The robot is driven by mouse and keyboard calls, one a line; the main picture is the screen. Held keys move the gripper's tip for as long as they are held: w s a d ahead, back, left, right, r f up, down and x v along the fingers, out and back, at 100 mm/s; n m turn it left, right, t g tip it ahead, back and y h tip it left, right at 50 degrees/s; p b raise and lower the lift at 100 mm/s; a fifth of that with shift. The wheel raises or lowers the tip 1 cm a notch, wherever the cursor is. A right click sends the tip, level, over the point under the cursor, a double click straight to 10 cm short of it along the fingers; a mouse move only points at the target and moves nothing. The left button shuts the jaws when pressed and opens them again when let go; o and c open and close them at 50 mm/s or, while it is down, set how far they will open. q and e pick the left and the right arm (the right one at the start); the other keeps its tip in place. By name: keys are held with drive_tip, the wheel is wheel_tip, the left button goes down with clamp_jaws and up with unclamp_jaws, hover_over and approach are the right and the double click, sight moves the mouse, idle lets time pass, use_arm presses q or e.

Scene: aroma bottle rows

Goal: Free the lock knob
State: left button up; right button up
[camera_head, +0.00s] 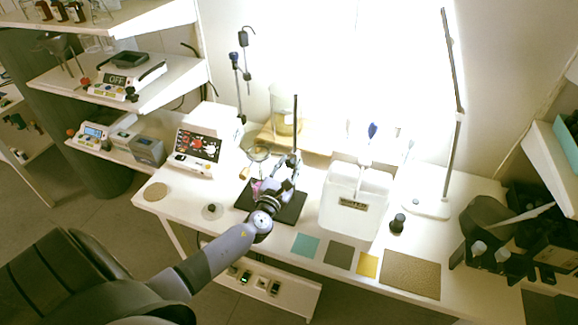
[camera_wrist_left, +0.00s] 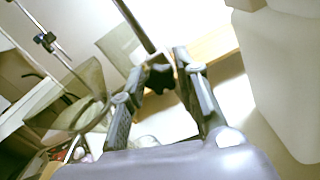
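A dark lock knob (camera_wrist_left: 160,78) shows in the left wrist view, at the lower end of the visible metal rod (camera_wrist_left: 137,28). My left gripper (camera_wrist_left: 159,66) has its two fingers spread on either side of the knob, with a narrow gap seeming to show at each side. In the head view, my left gripper (camera_head: 277,187) is at the stand, over its black base plate (camera_head: 291,212); the stand's rod (camera_head: 295,125) rises behind it. The knob is too small to make out there. My right gripper is in neither view.
A ring (camera_wrist_left: 82,125) is close to the left finger in the wrist view. A white tub (camera_head: 350,212) stands right of the stand, and a control box (camera_head: 207,138) stands to the left. Coloured mats (camera_head: 305,245) lie along the front edge. A lamp (camera_head: 428,207) is farther right.

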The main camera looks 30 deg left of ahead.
use_arm(q)
clamp_jaws()
